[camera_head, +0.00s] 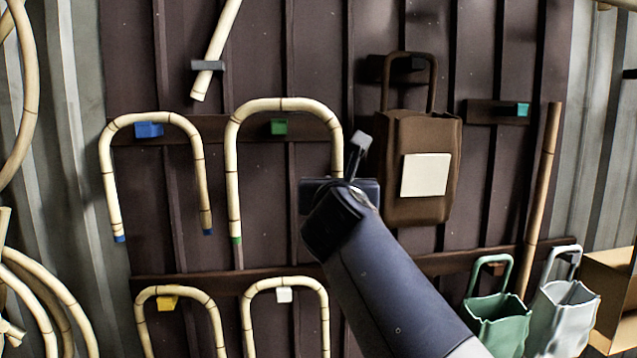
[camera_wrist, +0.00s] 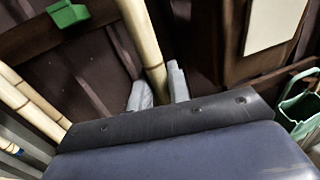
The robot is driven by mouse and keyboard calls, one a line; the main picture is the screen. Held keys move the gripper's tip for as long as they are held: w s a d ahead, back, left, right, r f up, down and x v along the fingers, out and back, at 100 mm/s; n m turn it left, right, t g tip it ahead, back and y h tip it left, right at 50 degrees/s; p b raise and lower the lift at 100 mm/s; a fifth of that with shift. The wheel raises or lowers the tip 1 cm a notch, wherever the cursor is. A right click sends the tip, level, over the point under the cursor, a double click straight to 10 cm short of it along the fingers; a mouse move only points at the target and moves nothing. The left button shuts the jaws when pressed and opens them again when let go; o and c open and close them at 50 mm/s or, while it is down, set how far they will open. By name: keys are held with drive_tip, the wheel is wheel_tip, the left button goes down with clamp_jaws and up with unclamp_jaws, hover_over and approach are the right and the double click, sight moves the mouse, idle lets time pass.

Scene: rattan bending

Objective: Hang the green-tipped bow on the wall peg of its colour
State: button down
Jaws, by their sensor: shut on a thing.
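The green-tipped bow (camera_head: 283,104) is an upright bamboo arch in the head view, with a green tip on its left leg. My gripper (camera_head: 353,165) is shut on its right leg. The wrist view shows that leg (camera_wrist: 147,45) between the two grey fingers (camera_wrist: 158,91). The right leg's lower end is hidden behind my gripper. The green peg (camera_head: 279,127) is inside the arch, below its top with a small gap; it also shows in the wrist view (camera_wrist: 68,14). I cannot tell the bow's depth relative to the peg.
A blue-tipped bow (camera_head: 106,180) hangs on the blue peg (camera_head: 149,130) to the left. Bows hang on the yellow peg (camera_head: 167,303) and white peg (camera_head: 284,295) below. A brown bag (camera_head: 430,140) hangs close on the right. A teal peg (camera_head: 521,110) is farther right.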

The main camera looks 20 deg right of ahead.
drive_tip(key=w+d+f, duration=0.1)
drive_tip(key=w+d, duration=0.1)
drive_tip(key=w, duration=0.8)
drive_tip(key=shift+w+f, duration=0.3)
idle(0.5)
idle(0.4)
drive_tip(key=c, duration=1.3)
unclamp_jaws()
drive_tip(key=shift+o, duration=0.2)
drive_tip(key=shift+s+f, duration=0.1)
drive_tip(key=b+v, duration=0.2)
drive_tip(key=v, duration=0.8)
drive_tip(key=shift+s+b, duration=0.3)
drive_tip(key=shift+b, duration=0.05)
